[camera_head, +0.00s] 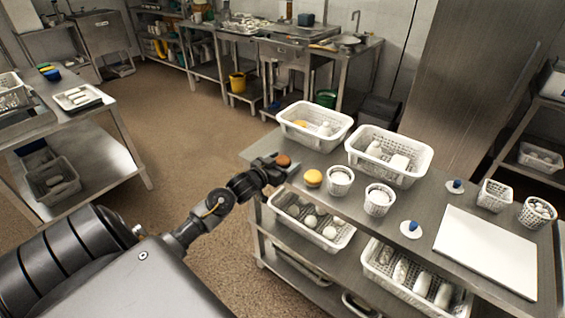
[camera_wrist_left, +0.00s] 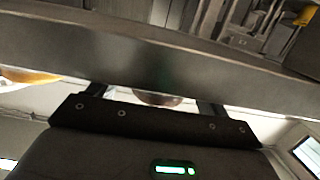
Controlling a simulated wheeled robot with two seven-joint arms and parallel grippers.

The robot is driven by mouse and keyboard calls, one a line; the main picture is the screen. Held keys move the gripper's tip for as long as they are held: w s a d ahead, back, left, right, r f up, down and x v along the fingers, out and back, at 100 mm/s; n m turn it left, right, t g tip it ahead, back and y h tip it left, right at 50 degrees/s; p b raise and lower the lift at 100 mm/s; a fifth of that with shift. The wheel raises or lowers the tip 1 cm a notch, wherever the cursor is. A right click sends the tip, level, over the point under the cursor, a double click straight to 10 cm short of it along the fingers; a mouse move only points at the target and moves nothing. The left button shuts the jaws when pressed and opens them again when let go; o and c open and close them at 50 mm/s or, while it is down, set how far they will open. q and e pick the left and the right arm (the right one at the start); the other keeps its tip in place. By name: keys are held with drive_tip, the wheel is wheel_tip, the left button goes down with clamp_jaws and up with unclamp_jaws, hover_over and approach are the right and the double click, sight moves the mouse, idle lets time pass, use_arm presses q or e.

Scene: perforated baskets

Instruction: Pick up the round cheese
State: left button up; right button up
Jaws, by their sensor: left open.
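My left gripper (camera_head: 277,166) is at the left end of the steel table (camera_head: 330,206), with its jaws open. A round brown-orange piece (camera_head: 283,160) shows right at its fingertips. In the left wrist view a reddish-brown piece (camera_wrist_left: 158,98) lies between the two spread fingers, partly hidden by the gripper body; contact is not clear. A round yellow-orange piece (camera_head: 313,178) sits on the table just right of the gripper, apart from it. A yellow-orange edge also shows in the left wrist view (camera_wrist_left: 28,76). I cannot tell for sure which is the round cheese. My right gripper is out of view.
Two white perforated baskets (camera_head: 290,122) (camera_head: 425,166) stand behind on the table. Two small white cups (camera_head: 340,187) (camera_head: 380,207) stand right of the yellow piece. A white board (camera_head: 487,250) lies farther right. Filled baskets (camera_head: 285,227) are on the shelf below.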

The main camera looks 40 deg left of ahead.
use_arm(q)
drive_tip(key=shift+c, duration=0.5)
drive_tip(key=c, duration=1)
